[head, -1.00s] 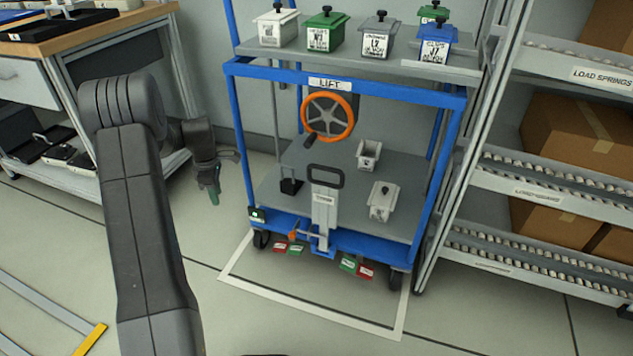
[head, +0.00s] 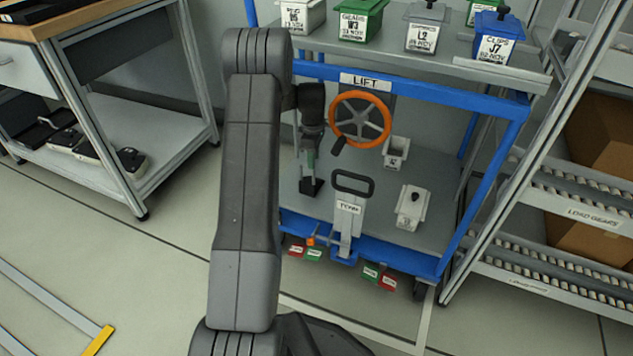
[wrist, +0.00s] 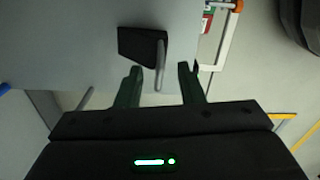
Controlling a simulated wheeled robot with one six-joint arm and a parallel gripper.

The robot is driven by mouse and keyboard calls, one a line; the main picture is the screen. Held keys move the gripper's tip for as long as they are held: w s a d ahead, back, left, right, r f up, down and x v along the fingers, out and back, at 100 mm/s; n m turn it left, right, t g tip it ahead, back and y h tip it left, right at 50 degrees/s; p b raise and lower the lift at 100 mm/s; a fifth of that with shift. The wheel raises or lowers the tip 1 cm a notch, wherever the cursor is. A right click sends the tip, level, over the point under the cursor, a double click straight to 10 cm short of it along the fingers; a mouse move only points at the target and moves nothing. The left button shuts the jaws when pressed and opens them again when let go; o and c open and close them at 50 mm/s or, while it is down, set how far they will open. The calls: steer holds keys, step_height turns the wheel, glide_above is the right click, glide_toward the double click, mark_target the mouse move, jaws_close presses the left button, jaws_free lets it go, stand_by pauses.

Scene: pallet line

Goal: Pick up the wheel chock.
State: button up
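The wheel chock (head: 313,188) is a small black block on the left of the blue cart's lower grey shelf. In the wrist view the chock (wrist: 137,46) is a dark wedge with a grey upright bar or handle, just beyond my fingertips. My gripper (head: 310,158) is directly above the chock in the head view, pointing down. In the wrist view my gripper (wrist: 160,75) has its two green fingers spread apart, with nothing clamped. The bar's near end lies in line with the gap between the fingers; whether it is between them, I cannot tell.
The cart has an orange handwheel (head: 360,119), a grey upright lever with a black handle (head: 352,184) right of the chock, and two pale containers. Lidded bins stand on its top shelf. A workbench (head: 150,185) is left, a roller rack (head: 560,200) right.

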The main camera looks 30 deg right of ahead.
mark_target(313, 172)
step_height(313, 172, down, 7)
steer(key=b, duration=0.2)
steer(key=shift+r+b, duration=0.1)
steer(key=shift+b, duration=0.3)
jaws_close()
steer(key=shift+r, duration=0.1)
